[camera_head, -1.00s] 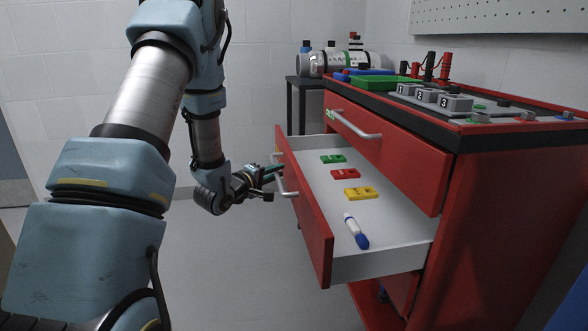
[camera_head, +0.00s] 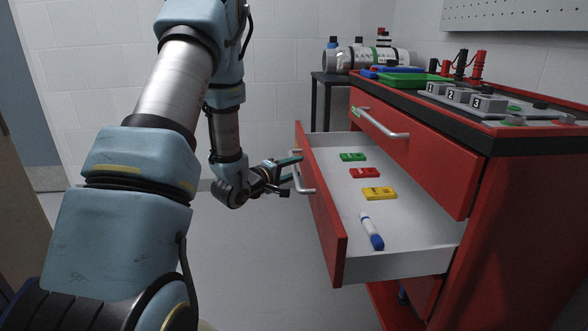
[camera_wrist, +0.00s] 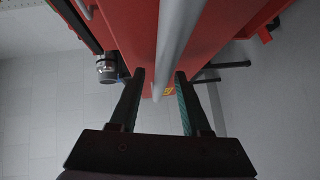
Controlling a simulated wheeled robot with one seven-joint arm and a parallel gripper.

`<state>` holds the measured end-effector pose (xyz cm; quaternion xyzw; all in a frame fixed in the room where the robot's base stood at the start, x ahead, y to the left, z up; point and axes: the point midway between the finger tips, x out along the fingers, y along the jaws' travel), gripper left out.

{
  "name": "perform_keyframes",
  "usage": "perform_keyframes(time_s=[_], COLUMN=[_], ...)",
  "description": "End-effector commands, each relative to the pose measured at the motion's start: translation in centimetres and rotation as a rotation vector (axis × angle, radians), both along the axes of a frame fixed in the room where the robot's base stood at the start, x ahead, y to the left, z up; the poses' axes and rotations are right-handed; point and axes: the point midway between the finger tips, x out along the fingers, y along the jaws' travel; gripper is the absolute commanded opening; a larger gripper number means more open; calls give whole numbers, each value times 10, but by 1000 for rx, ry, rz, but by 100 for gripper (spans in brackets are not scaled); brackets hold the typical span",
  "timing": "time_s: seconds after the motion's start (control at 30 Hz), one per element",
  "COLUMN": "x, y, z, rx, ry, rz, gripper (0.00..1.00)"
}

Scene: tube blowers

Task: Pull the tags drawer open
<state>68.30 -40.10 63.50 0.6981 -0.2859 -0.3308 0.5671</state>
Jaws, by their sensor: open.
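The tags drawer (camera_head: 320,205) is the red lower drawer of the cabinet, and it stands pulled well out. Inside lie a green tag (camera_head: 353,157), a red tag (camera_head: 364,173), a yellow tag (camera_head: 379,193) and a blue-and-white marker (camera_head: 371,231). Its silver bar handle (camera_head: 299,178) is on the drawer front. My gripper (camera_head: 292,170) is at this handle with its fingers apart. In the wrist view the handle bar (camera_wrist: 178,45) runs between the two open fingers (camera_wrist: 158,95), and I see a gap beside it.
The closed upper drawer (camera_head: 420,150) has its own silver handle (camera_head: 382,124). The cabinet top carries a green tray (camera_head: 415,82) and numbered grey blocks (camera_head: 463,95). A dark side table (camera_head: 335,92) stands behind. Floor left of the drawer is clear.

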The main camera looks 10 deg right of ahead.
Motion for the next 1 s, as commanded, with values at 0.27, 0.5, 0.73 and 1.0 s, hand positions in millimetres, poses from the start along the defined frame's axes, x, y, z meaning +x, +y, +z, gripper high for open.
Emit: perform_keyframes(time_s=[0.27,0.5,0.73,1.0], x=[-6,-33,-57,-67], y=[9,44,73,84], z=[2,8,13,15], rx=[0,0,1,0], ry=[2,3,2,0], rz=[3,5,2,0], gripper=[47,47,47,47])
